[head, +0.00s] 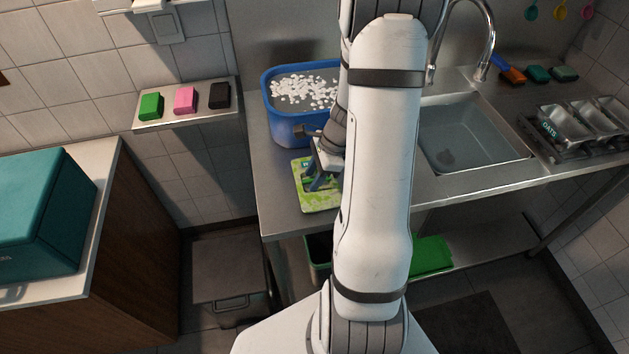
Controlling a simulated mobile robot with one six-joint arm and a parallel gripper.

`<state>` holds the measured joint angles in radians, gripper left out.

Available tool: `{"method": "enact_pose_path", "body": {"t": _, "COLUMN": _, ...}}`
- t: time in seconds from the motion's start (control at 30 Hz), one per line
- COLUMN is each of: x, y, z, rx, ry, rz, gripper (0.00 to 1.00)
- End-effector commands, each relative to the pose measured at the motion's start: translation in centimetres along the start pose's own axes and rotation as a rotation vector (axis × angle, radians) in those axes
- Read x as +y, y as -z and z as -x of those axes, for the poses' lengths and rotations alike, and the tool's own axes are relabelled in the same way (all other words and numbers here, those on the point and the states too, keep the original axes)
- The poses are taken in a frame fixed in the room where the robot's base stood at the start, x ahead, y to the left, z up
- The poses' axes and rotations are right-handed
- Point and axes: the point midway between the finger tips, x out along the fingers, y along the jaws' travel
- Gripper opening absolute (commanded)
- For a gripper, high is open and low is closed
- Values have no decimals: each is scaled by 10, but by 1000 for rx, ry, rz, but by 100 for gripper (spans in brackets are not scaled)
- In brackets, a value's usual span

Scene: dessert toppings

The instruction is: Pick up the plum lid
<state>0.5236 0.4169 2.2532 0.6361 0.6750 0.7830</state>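I cannot make out a plum lid in the head view. My gripper (318,182) points down over a green patterned mat (322,202) on the steel counter, in front of a blue tub. My own arm hides much of the gripper and the middle of the counter. Whether the fingers are apart or closed, and whether anything is between them, cannot be told.
The blue tub (267,101) holds white pieces in grey contents. A sink (468,135) and metal containers (563,122), one marked OATS, are to the right. A wall shelf (180,117) bears green, pink and dark blocks. A teal box (45,215) stands left.

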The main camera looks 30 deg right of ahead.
Motion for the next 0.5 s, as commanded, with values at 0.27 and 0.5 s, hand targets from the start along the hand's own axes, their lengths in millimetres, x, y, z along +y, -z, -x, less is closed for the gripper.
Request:
{"method": "enact_pose_path", "body": {"t": 0.27, "x": 0, "y": 1, "z": -1, "rx": 0, "ry": 0, "rz": -1, "gripper": 37}}
{"method": "enact_pose_path", "body": {"t": 0.5, "x": 0, "y": 2, "z": -4, "rx": 0, "ry": 1, "rz": -1, "gripper": 37}}
